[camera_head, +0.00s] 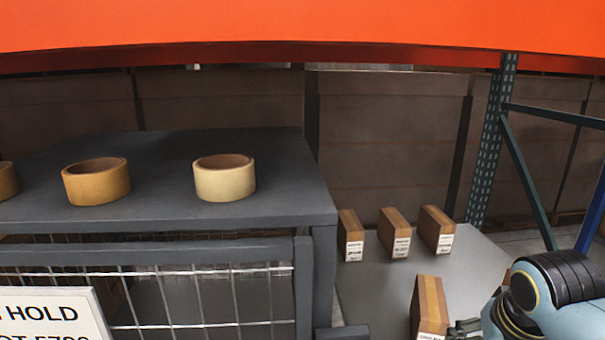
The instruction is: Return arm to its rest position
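My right arm comes in at the lower right of the head view, with a pale blue and black joint. My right gripper (463,328) shows only in part at the bottom edge, and I cannot tell if its fingers are apart. It is close beside the right side of a brown taped box (429,304) on the low grey surface (376,286); I cannot tell if they touch. My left gripper is not in view.
Three similar boxes (351,235) (394,232) (436,229) stand farther back on that surface. A dark grey table (275,195) at left bears tape rolls (225,178) (96,181). Below are a wire mesh (200,300) and a sign (45,315). A rack post (492,140) stands behind.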

